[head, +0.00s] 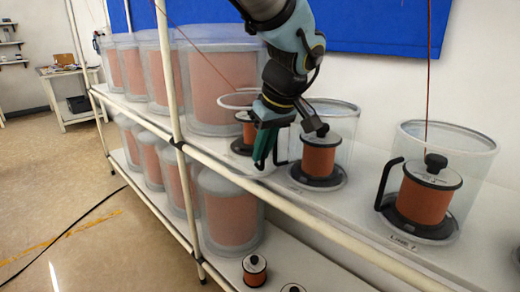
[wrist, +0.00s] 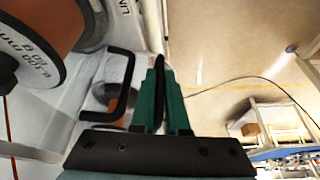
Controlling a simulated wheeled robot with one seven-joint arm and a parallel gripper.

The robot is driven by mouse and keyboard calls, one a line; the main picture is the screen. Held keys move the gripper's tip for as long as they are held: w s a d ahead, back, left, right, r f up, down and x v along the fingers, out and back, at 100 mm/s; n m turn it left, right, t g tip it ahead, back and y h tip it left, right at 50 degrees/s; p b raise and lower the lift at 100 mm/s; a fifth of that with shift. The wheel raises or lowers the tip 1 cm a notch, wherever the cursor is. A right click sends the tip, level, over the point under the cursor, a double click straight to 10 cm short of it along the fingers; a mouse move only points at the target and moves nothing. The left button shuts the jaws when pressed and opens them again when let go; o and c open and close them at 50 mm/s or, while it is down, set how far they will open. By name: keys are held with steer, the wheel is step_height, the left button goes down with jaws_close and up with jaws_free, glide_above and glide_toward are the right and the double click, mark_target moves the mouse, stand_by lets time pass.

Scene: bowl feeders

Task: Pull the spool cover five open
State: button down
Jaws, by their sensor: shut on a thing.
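My gripper (head: 262,160) reaches down in front of a clear cylindrical spool cover (head: 228,120), the leftmost of three with copper spools on the upper shelf. Its own number cannot be read. In the wrist view, my green fingers (wrist: 161,105) are shut on a dark handle bar (wrist: 158,75) between them. In the head view my gripper hides this handle. The cover stands around a copper spool (head: 247,134), partly hidden by my arm.
A middle spool cover (head: 348,125) and a right one (head: 478,165), marked with a line label, stand close by; the right one's black handle (head: 387,182) sticks out. Large clear bins (head: 222,85) stand left. A white rail (head: 300,212) runs along the shelf front. Open floor (head: 70,180) lies left.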

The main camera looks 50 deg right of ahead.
steer(key=c, duration=0.9)
jaws_free()
steer(key=shift+r, duration=0.1)
steer(key=v, duration=1)
steer(key=shift+s+r, duration=0.15)
steer(key=shift+r, duration=0.15)
